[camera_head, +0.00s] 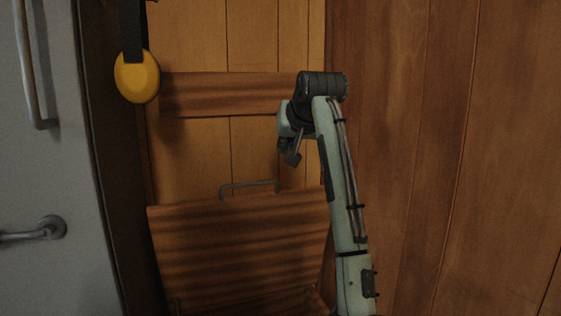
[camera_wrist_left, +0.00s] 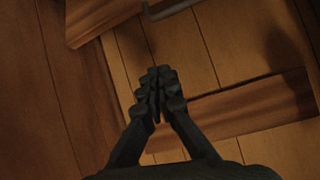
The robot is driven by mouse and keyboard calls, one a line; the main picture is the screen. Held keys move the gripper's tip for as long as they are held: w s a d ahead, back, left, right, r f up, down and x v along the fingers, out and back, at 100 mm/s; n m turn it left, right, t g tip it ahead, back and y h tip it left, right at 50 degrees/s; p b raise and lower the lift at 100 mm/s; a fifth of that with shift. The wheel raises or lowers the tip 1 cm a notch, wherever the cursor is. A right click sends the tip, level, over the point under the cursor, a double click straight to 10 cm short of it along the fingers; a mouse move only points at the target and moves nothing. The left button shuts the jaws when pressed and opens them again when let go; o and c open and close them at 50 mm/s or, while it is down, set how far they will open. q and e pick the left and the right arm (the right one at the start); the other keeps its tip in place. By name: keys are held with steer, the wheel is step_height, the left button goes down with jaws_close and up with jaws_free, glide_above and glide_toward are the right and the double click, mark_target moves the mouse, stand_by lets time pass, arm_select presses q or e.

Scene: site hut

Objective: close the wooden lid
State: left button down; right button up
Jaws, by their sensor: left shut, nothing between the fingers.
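The wooden lid (camera_head: 240,245) is a striped brown panel standing raised in the lower middle of the head view, in front of the plank wall. A grey metal handle (camera_head: 250,184) sits along its top edge. My left gripper (camera_head: 292,158) is shut and empty, above the lid's upper right corner and apart from it. In the left wrist view the shut fingers (camera_wrist_left: 155,92) point toward the planks, with a corner of the lid (camera_wrist_left: 98,18) at the upper left and part of the handle (camera_wrist_left: 168,9) at the top. My right gripper is not in view.
A horizontal wooden rail (camera_head: 225,94) crosses the plank wall behind the gripper. A yellow round object (camera_head: 137,77) hangs on a black strap at the upper left. A grey door (camera_head: 45,160) with handles stands at the left. A brown wooden wall (camera_head: 450,150) bounds the right side.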

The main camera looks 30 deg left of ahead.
arm_select(q)
steer(key=x, duration=1)
steer(key=shift+s+d+f, duration=0.45)
steer(key=shift+s+f, duration=0.05)
steer(key=shift+s, duration=0.25)
steer(key=shift+s+d+f, duration=0.5)
steer(key=shift+s+f, duration=0.05)
steer(key=shift+s, duration=0.2)
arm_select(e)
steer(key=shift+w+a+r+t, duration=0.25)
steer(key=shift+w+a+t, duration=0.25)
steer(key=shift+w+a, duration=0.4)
arm_select(q)
steer(key=shift+f+b, duration=0.1)
steer(key=shift+b, duration=0.2)
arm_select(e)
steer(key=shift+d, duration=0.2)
